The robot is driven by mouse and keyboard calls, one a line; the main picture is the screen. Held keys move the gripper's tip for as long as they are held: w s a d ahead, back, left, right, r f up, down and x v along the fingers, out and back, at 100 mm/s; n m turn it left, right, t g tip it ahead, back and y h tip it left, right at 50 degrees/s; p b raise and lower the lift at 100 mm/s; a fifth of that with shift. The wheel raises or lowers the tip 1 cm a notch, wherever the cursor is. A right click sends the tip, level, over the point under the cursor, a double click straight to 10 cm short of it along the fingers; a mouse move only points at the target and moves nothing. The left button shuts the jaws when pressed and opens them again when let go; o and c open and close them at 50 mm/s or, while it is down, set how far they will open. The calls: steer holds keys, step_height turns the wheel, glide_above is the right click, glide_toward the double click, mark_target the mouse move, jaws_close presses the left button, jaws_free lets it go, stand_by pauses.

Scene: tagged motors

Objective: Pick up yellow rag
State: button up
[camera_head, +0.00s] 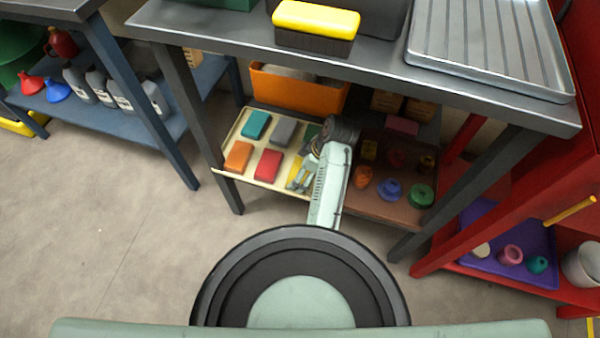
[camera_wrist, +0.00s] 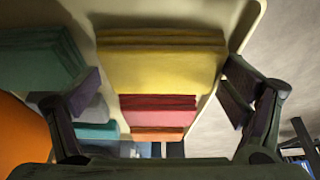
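The yellow rag (camera_wrist: 160,70) is a folded stack lying on a cream tray (camera_wrist: 250,22). In the wrist view it sits ahead of and between the two fingers of my gripper (camera_wrist: 160,90), with a gap visible on each side. My gripper is open and empty. In the head view the gripper (camera_head: 301,176) reaches over the tray's right part and hides most of the yellow rag (camera_head: 293,168). A red rag (camera_wrist: 158,110) and an orange rag (camera_wrist: 158,133) lie in line with the yellow one.
Teal (camera_head: 256,124), grey (camera_head: 283,130) and green rags (camera_head: 311,132) share the tray on the lower shelf. The table top (camera_head: 390,75) hangs above my arm. An orange bin (camera_head: 295,95) stands behind; coloured knobs, including a blue one (camera_head: 389,190), lie right.

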steer(key=c, duration=0.6)
steer(key=shift+o, duration=0.2)
steer(key=shift+r, duration=0.55)
step_height(320, 180, up, 9)
steer(key=p, duration=0.6)
steer(key=shift+p, duration=0.4)
steer(key=o, duration=0.6)
steer(key=c, duration=0.5)
steer(key=shift+o, duration=0.2)
steer(key=shift+f, duration=0.15)
